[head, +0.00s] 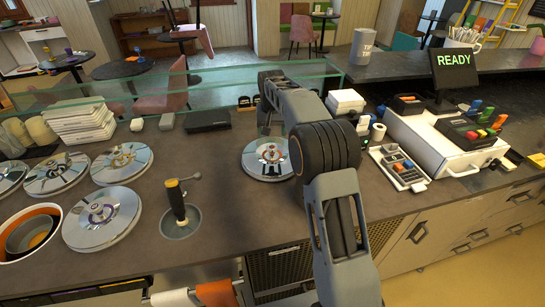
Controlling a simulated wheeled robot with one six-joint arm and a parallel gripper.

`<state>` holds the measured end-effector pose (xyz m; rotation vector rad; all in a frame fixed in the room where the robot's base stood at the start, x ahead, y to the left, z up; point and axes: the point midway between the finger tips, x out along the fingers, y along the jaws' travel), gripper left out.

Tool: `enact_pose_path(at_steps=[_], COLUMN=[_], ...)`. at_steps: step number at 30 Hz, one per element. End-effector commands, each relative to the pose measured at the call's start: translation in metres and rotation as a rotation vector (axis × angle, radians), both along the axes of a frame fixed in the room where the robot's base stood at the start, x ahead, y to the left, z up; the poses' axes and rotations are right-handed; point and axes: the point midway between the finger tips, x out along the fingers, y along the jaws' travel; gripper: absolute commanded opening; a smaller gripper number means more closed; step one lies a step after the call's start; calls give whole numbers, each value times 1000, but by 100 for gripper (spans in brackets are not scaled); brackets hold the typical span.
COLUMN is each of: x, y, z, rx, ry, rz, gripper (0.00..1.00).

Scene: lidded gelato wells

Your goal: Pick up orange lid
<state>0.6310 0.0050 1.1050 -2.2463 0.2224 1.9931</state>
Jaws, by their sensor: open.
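Several round silver lids lie on the dark counter, each with a small coloured centre. One lid (122,162) at the left has an orange-looking centre. Another lid (268,161) below my arm has a reddish or orange centre; I cannot tell for certain which is the orange lid. The lid at the front left (101,218) has a purple centre, and another lid (57,174) lies at the far left. My gripper (266,122) is open and empty, behind the lid below my arm and apart from it. My arm partly hides its fingers.
A scoop with a yellow-topped black handle stands in a round well (181,222). A glass guard (220,78) runs along the back. A white register box (430,148) and a keypad tray (399,168) stand at the right.

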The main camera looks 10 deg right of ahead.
Motion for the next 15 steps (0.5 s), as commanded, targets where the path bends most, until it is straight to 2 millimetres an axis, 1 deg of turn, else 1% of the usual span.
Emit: enact_pose_path(at_steps=[3, 11, 15], x=[1, 3, 5], y=[-1, -1, -2], z=[-13, -27, -45], rx=[0, 0, 0], ry=[1, 1, 3], rz=[0, 0, 0], gripper=[72, 72, 72])
